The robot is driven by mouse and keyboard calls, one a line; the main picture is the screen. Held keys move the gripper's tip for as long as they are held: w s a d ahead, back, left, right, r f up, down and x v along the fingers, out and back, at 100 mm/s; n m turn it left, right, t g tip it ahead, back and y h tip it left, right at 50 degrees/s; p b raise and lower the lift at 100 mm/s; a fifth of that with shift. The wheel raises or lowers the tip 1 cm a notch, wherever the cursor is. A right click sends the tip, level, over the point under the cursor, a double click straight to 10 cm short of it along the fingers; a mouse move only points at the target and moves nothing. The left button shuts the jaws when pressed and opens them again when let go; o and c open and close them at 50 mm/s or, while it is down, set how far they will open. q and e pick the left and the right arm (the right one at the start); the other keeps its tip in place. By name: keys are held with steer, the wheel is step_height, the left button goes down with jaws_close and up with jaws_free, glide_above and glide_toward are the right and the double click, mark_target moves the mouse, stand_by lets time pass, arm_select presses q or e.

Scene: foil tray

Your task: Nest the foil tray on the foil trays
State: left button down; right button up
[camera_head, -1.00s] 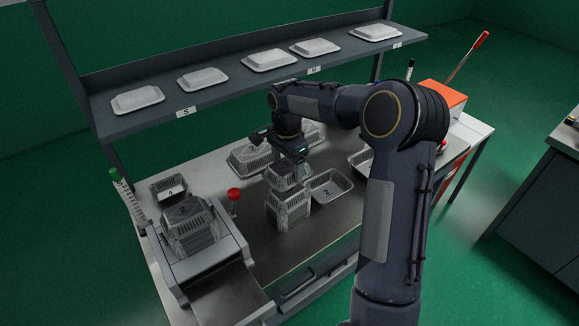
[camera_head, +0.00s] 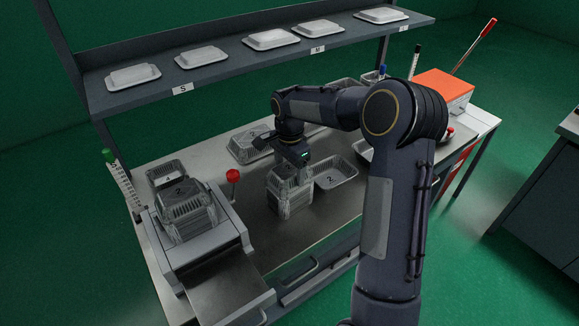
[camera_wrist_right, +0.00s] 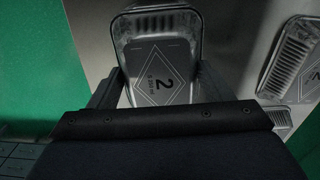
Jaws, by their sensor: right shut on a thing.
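My right gripper (camera_head: 291,166) is shut on a silver foil tray (camera_head: 282,181). In the right wrist view this tray (camera_wrist_right: 158,22) shows a diamond label marked 2 between the two fingers. The held tray is right over a stack of ribbed foil trays (camera_head: 291,204) on the steel bench, lined up with it or nearly so. I cannot tell whether it is seated on the stack or just above it, as the gripper hides part of the join. My left gripper is not in view.
A foil tray marked 2 (camera_head: 336,172) stands close right of the stack. Another lies behind (camera_head: 247,145). At left, trays sit on a grey machine (camera_head: 205,257) beside a red knob (camera_head: 233,175). A shelf (camera_head: 228,75) with lidded trays runs above. Bare bench lies in front.

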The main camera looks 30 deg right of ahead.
mark_target(289, 168)
steer(key=o, duration=1)
steer(key=shift+r, duration=0.1)
step_height(289, 168, up, 8)
steer(key=shift+f, duration=0.15)
